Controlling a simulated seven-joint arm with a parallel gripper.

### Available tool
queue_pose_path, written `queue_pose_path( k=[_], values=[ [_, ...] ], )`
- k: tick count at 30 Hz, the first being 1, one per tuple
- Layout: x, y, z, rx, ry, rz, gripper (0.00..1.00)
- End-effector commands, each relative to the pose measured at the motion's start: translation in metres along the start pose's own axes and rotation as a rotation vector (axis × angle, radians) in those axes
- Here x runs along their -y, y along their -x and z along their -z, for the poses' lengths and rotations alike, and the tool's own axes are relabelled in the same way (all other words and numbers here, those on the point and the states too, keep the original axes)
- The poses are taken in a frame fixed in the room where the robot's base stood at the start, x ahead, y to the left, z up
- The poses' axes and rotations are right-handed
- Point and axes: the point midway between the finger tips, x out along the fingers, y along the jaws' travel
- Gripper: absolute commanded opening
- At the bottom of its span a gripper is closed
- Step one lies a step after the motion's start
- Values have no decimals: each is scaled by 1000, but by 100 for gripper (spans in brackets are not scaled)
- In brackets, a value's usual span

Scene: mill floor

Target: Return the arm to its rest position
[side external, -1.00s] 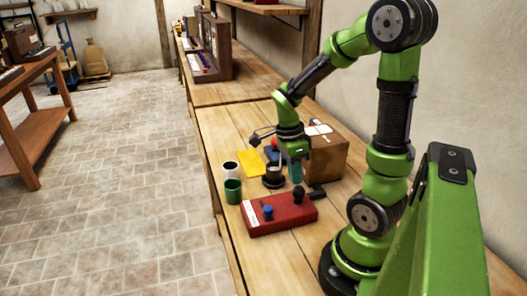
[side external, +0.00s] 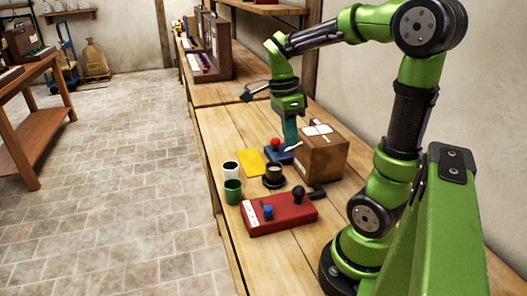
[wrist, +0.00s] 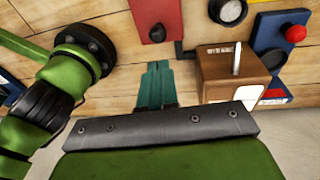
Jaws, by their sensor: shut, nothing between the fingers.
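My gripper (side external: 290,143) hangs over the workbench with its teal fingers pointing down, shut together and empty. In the side external view it shows just left of the cardboard box. In the wrist view the teal fingers (wrist: 158,68) lie side by side, with bare bench and the red control box behind them. My arm is raised and reaches out from its base at the right, its elbow high and its forearm stretched over the bench. Nothing hangs from the fingers.
A wall stands close right.

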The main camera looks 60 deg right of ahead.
Motion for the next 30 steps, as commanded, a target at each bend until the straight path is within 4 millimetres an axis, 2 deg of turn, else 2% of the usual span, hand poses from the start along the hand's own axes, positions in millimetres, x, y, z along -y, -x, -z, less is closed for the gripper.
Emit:
queue_pose_path(
  k=[9,13,17,20,25,27,30],
  values=[
    [0,0,0,0,16,0,0],
    [5,-3,-3,11,177,28,0],
    [0,-8,-20,58,549,123,0],
    [-14,-4,-44,88,920,272,0],
    [-56,11,-89,58,1528,609,0],
    [-75,18,-102,26,1710,745,0],
    [-98,24,-113,3,1843,880,0]
  ],
)
